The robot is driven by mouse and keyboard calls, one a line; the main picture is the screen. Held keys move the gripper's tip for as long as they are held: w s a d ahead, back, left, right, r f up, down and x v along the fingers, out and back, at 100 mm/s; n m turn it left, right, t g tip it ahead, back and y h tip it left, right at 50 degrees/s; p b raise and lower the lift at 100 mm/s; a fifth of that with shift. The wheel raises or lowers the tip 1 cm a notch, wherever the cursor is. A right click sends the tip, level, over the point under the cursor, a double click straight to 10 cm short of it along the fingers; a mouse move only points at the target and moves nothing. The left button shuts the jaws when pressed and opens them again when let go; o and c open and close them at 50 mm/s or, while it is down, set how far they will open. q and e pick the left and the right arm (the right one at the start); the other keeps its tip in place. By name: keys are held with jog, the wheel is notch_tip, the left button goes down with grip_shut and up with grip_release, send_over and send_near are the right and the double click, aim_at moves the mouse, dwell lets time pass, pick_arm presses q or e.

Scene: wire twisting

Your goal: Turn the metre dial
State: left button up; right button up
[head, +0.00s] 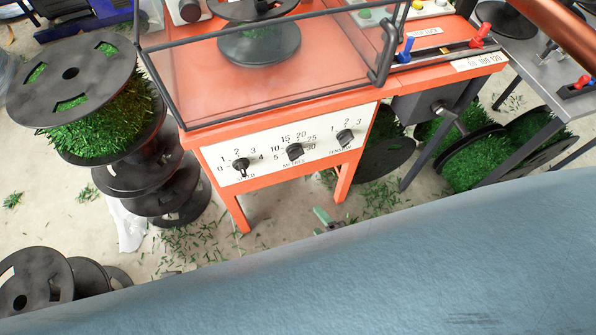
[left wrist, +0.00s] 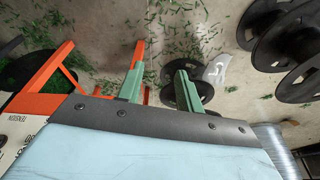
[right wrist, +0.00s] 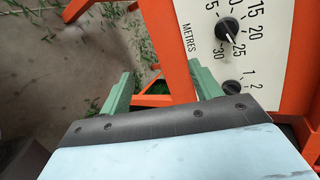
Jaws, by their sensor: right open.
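The metre dial (head: 295,151) is a black knob in the middle of the white panel (head: 220,155), between the speed dial (head: 240,165) and the tension dial (head: 345,137). In the right wrist view the metre dial (right wrist: 228,28) is at the upper right, its white mark toward 25 to 30. My right gripper (right wrist: 162,88) is open and empty; its right finger is close to the tension dial (right wrist: 232,88) in the picture. In the head view a green fingertip of it (head: 323,216) shows below the panel. My left gripper (left wrist: 160,88) is open and empty over the floor.
The orange machine (head: 240,218) carries a clear guard with a dark frame (head: 250,112). Stacked spools with green wire (head: 75,75) stand at left, and more green spools (head: 470,155) at right. Green clippings litter the floor. My blue arm covers the lower head view.

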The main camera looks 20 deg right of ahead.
aim_at(298, 158)
pick_arm(q)
notch_tip(298, 158, up, 7)
jog(key=t+b, duration=0.1)
jog(key=b, duration=0.8)
pick_arm(e)
jog(key=w+r+m+t, duration=0.1)
jog(key=w+m, duration=0.3)
jog(key=w, duration=0.1)
jog(key=w+r+m+t+h+b, duration=0.1)
jog(key=w+r+m+t, duration=0.1)
jog(key=w+m, duration=0.3)
jog(key=w+a+r+m+t+h+b, duration=0.1)
jog(key=w+r+m+t, duration=0.1)
jog(key=w+m, duration=0.2)
jog(key=shift+w+r, duration=0.15)
jog(key=shift+w, duration=0.7)
jog(key=shift+w+r, duration=0.1)
jog(key=shift+w, duration=0.75)
pick_arm(q)
jog(key=w+d+r+t+h, duration=0.2)
jog(key=w+d+r+t, duration=0.2)
jog(key=w, duration=0.5)
jog(key=shift+w+r+t, duration=0.2)
jog(key=shift+r+t, duration=0.8)
jog(key=shift+t, duration=0.5)
pick_arm(e)
jog(key=shift+w, duration=0.45)
jog(key=c, duration=1)
pick_arm(q)
jog(key=shift+a, duration=0.1)
